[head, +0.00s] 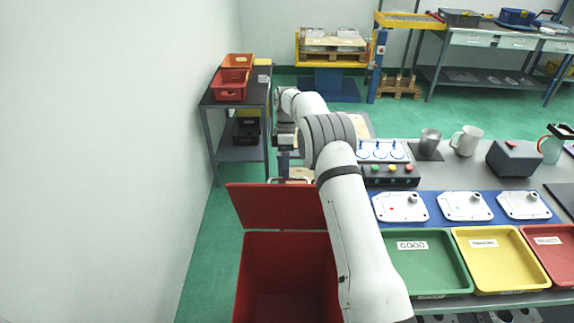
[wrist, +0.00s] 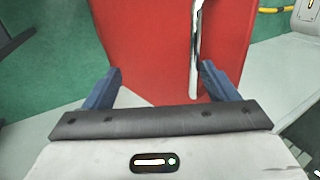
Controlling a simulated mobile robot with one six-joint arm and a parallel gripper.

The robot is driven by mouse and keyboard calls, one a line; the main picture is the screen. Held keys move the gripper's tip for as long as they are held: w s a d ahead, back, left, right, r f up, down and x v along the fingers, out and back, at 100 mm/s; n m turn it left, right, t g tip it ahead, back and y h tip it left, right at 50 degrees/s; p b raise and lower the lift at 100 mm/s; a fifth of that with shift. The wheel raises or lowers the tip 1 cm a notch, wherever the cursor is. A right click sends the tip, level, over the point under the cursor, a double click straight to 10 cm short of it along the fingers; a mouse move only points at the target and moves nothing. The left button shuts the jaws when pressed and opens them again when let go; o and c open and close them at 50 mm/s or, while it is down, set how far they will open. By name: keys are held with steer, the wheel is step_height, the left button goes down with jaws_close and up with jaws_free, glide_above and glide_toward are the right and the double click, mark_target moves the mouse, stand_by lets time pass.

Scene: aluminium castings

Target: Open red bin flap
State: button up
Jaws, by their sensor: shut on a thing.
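The red bin (head: 285,285) stands on the floor at the lower middle of the head view, with its dark inside visible. Its red flap (head: 270,206) is raised at the far side and leans back, so the mouth is open. My arm covers the bin's right side. In the wrist view the flap (wrist: 150,45) fills the middle, with a shiny metal handle (wrist: 196,45) on it. My gripper (wrist: 160,72) has its blue fingers apart, and the right finger is against the handle. The left finger's contact is unclear. In the head view the fingertips are mostly hidden.
A workbench with green (head: 425,262), yellow (head: 500,258) and red (head: 555,250) trays stands close on the right. A dark shelf (head: 240,90) with orange and red bins is at the back left. A white wall bounds the left; green floor is free beside the bin.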

steer(key=shift+d+f, duration=0.15)
steer(key=shift+f, duration=0.4)
steer(key=shift+c, duration=0.3)
steer(key=shift+w+r, duration=0.2)
steer(key=shift+c, duration=0.8)
steer(key=v, duration=0.6)
steer(key=shift+r, duration=0.2)
steer(key=c, duration=0.4)
steer(key=shift+w+r, duration=0.2)
steer(key=shift+r, duration=0.75)
steer(key=shift+c, duration=0.2)
